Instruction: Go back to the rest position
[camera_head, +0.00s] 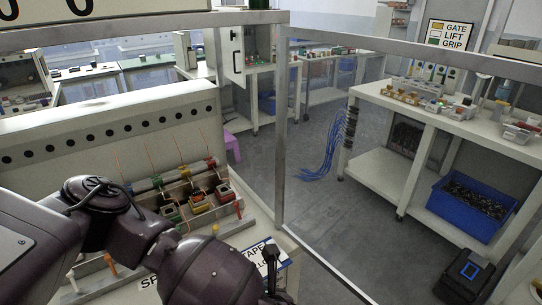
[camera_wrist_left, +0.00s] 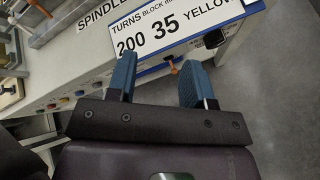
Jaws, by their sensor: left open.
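My left arm (camera_head: 150,240) comes in from the left of the head view and reaches over the front of the near bench. In the left wrist view my left gripper (camera_wrist_left: 155,82) has its two blue fingers spread apart with nothing held between them. Its fingers are in front of the bench's front edge, by a printed card (camera_wrist_left: 185,25) reading "TURNS", "200 35" and "YELLOW". An orange-tipped peg (camera_wrist_left: 172,66) on the bench front shows beyond the gap between the fingers. My right gripper shows in neither view.
Red, yellow and green blocks (camera_head: 198,201) with upright wires stand on the near bench, before a panel (camera_head: 110,125) with a row of holes. A metal frame post (camera_head: 281,130) rises at the bench's right. Beyond are a shelf bench (camera_head: 440,115), a blue bin (camera_head: 466,208) and open floor.

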